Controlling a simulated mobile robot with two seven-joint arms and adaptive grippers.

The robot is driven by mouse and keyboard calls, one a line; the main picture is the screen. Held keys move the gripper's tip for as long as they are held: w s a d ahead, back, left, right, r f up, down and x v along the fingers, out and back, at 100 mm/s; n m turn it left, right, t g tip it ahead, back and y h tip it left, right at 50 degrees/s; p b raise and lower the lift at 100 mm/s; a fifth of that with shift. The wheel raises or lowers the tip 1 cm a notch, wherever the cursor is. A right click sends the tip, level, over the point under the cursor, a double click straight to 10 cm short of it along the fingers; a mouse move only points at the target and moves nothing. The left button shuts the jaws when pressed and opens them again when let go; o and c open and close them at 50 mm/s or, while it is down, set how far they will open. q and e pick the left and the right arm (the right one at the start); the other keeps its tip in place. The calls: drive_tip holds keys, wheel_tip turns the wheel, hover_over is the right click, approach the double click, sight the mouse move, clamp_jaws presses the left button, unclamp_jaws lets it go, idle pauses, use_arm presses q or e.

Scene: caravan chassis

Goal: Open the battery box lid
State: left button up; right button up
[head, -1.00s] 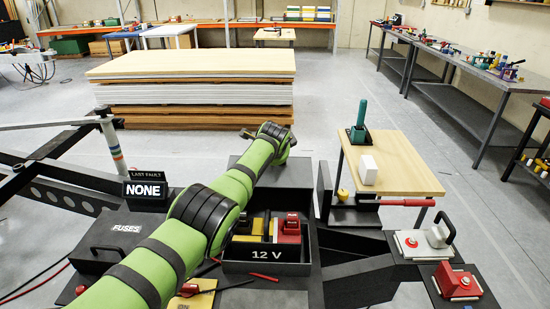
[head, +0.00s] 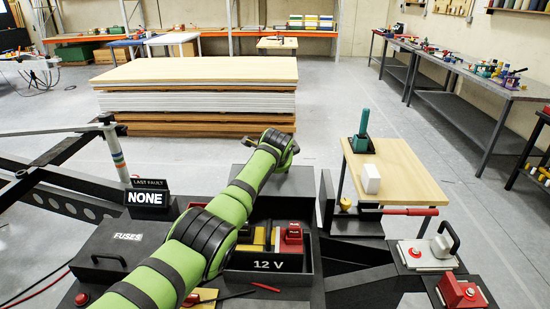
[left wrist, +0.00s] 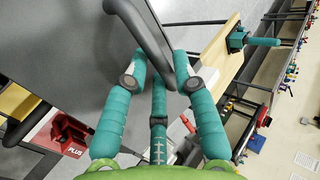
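The battery box (head: 312,268), marked "12 V", stands in the middle of the head view. Its inside shows, with a red terminal cover (head: 291,238) and yellow and white parts. A dark panel (head: 300,183), apparently the raised lid, stands behind it, partly hidden by my left arm. In the left wrist view a black bar handle (left wrist: 150,32) runs between the teal fingers of my left gripper (left wrist: 160,66). The fingers are apart, with a gap at the left finger. The red cover marked "PLUS" (left wrist: 68,132) shows at lower left. My right gripper is out of view.
A fuse box (head: 122,250) with a handle lies left of the battery box, beside a "NONE" display (head: 148,198).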

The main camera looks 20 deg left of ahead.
use_arm(q)
drive_tip(key=v, duration=1.1)
drive_tip(key=shift+s+a+f, duration=0.1)
drive_tip(key=shift+s, duration=0.05)
